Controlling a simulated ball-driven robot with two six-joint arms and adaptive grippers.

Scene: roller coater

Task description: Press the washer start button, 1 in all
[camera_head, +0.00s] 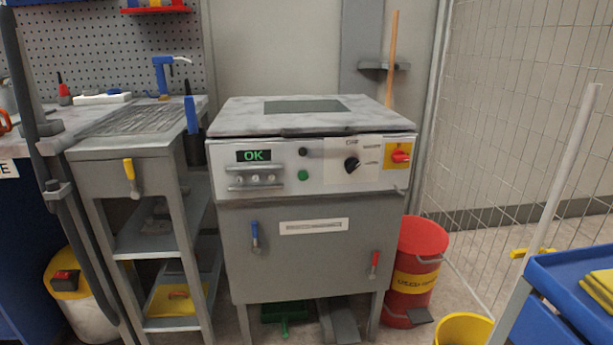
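The washer (300,225) is a grey box-shaped machine in the middle of the view, with a light control panel (325,183) across its upper front. A round green button (303,175) sits left of the panel's middle, with a small dark round button (303,152) above it. A display (254,156) to their left reads "OK" in green. A black knob (352,164) and a red switch on a yellow plate (401,156) are to the right. No label is readable beside the green button. Neither of my grippers is in view.
Nothing blocks the panel's front.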

